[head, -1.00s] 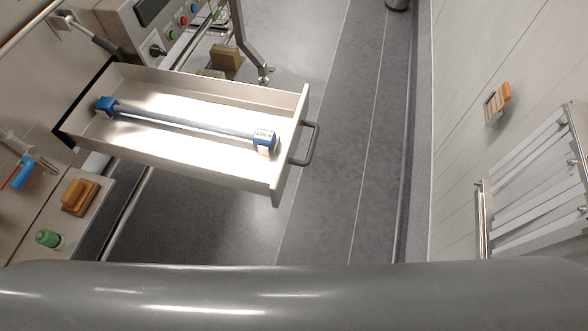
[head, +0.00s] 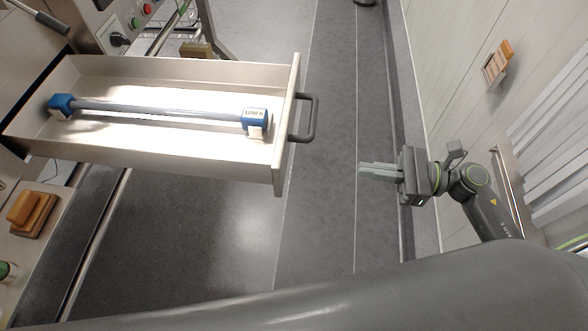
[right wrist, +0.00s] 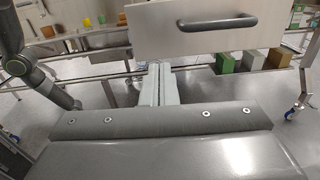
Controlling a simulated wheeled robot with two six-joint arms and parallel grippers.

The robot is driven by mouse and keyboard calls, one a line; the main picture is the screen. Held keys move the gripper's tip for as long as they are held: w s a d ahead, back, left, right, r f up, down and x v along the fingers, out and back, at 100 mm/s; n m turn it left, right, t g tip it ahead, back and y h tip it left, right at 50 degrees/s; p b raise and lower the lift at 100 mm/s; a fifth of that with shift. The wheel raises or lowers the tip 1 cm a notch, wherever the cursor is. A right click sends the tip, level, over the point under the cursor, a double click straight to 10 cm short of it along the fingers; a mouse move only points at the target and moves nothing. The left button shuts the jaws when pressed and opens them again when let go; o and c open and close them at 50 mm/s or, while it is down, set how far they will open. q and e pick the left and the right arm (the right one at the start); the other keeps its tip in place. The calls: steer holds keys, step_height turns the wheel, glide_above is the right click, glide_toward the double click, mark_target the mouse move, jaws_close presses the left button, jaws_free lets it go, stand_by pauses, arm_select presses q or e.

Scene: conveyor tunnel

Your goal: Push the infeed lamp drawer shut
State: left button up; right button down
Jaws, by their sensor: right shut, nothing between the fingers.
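The infeed lamp drawer (head: 215,164) is a pale metal drawer, pulled well out of the machine at the left of the head view. Its dark bar handle (head: 312,118) is on the front panel (head: 288,125). In it lies a grey lamp tube (head: 160,111) with blue end caps. My right gripper (head: 362,170) is shut and empty, to the right of the handle and apart from it, its fingers pointing left towards the front. In the right wrist view the drawer front (right wrist: 165,44) is ahead, above the shut fingers (right wrist: 160,66). My left gripper is not in view.
A control panel (head: 125,25) with buttons stands behind the drawer. An orange-brown block (head: 32,210) sits on the machine ledge at left. The floor (head: 320,200) between the drawer front and my right gripper is clear. A pale wall (head: 455,60) runs along the right.

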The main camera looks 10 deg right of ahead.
steer(key=p, duration=0.5)
glide_toward(285, 162)
steer(key=shift+n, duration=0.3)
steer(key=x, duration=0.5)
steer(key=shift+w+a+r, duration=0.1)
steer(key=shift+a, duration=0.15)
steer(key=shift+w+a+p, duration=0.2)
steer(key=shift+a+p, duration=0.2)
steer(key=shift+a, duration=0.2)
steer(key=shift+w+f, duration=0.1)
steer(key=shift+f, duration=0.1)
